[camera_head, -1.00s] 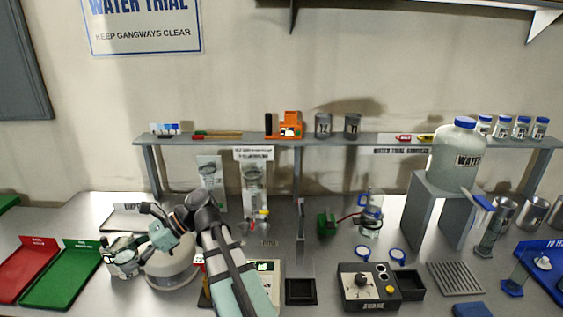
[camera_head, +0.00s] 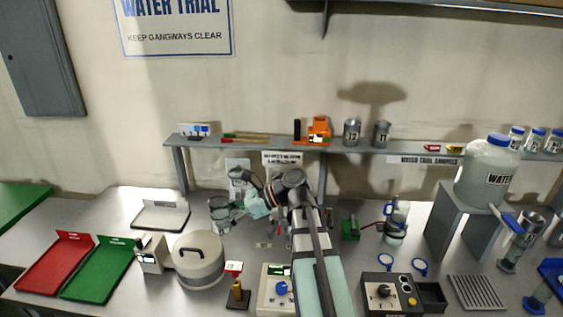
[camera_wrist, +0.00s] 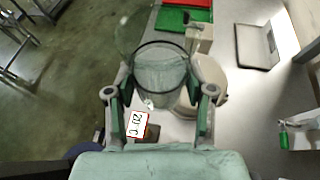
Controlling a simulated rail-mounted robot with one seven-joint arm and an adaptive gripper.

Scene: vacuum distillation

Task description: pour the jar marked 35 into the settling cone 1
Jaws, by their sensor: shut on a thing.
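My gripper (camera_head: 241,209) is shut on a clear glass jar (camera_head: 220,208), held above the bench in front of the shelf. In the wrist view the jar (camera_wrist: 160,65) sits between the two fingers of my gripper (camera_wrist: 160,92), its round rim toward the camera. No 35 mark is readable on it. Behind my arm, two pale upright boards, a left one (camera_head: 237,166) and a right one (camera_head: 283,158), stand below the shelf. My arm and the jar hide their lower parts, and I cannot make out settling cone 1.
A round lidded pot (camera_head: 199,262) and a small red-framed sign (camera_head: 233,267) are on the bench nearby. Red (camera_head: 58,262) and green (camera_head: 100,270) trays lie left. The shelf (camera_head: 350,146) runs behind. A dark control box (camera_head: 388,291) stands right.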

